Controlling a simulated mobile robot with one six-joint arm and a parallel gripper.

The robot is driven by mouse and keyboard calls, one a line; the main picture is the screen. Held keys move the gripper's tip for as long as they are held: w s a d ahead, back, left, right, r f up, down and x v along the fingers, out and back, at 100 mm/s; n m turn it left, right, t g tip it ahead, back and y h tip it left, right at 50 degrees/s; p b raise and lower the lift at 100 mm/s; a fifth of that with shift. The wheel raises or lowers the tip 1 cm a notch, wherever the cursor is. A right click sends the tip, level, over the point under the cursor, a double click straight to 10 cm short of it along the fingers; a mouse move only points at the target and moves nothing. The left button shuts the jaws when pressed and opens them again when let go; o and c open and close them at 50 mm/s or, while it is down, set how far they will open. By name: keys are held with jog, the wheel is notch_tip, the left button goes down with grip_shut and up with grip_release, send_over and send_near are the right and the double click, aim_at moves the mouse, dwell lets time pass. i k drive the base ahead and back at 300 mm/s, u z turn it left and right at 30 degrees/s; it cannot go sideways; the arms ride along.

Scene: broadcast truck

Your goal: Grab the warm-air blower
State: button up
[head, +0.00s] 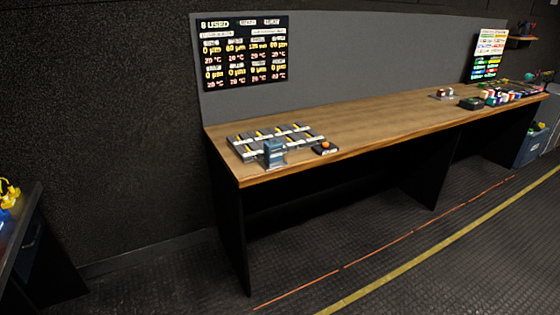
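I cannot pick out a warm-air blower for certain. On the near left end of the long wooden workbench (370,112) stands a small upright blue-grey device (274,153); its exact kind is too small to tell. Behind it lie rows of dark flat units (250,143) with yellow and white marks. Right of it sits a dark box with an orange-red top (325,148). My gripper is not in view.
A display panel (245,52) hangs behind the bench. Small coloured items (500,96) crowd its far right end. A dark table (20,235) with a yellow object (8,193) stands at the left edge. The floor in front, with a yellow line (440,244), is clear.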

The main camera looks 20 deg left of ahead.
aim_at(274, 149)
jog(key=z, duration=0.9)
jog(key=k, duration=0.2)
jog(key=u, duration=3.05)
jog(key=i, duration=1)
jog(key=u, duration=0.1)
jog(key=k, duration=0.3)
